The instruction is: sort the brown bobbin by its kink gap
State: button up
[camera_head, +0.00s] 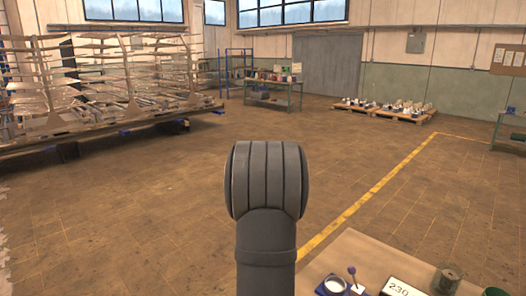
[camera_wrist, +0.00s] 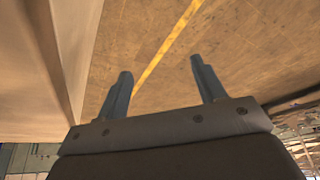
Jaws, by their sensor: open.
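In the head view, a small brownish-grey cylinder (camera_head: 447,279) that may be the brown bobbin stands on the table at the lower right. Its kink gap cannot be made out. My gripper (camera_wrist: 160,75) shows in the wrist view with its two fingers apart and nothing between them. Behind the fingers are only the floor and a yellow line. The gripper's fingers are not visible in the head view, where a grey part of my arm fills the centre. The gripper is clear of the cylinder.
Open floor surrounds my arm; a rack (camera_head: 110,75) stands far left.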

jog(key=shift+m, duration=0.6)
jog(key=shift+w+d+r, duration=0.25)
jog(key=shift+d+r, duration=0.35)
jog(key=shift+r, duration=0.25)
jog(key=shift+w+d+r, duration=0.2)
jog(key=shift+d+r, duration=0.4)
jog(key=shift+r, duration=0.25)
jog(key=s+a+f+n, duration=0.1)
jog(key=a+f+n, duration=0.15)
jog(key=f, duration=0.25)
jog(key=w+d+r+m+h, duration=0.1)
jog(key=d+r+m, duration=0.3)
jog(key=d+r, duration=0.5)
jog(key=shift+w+r, duration=0.25)
jog(key=shift+w, duration=0.5)
jog(key=shift+m, duration=0.25)
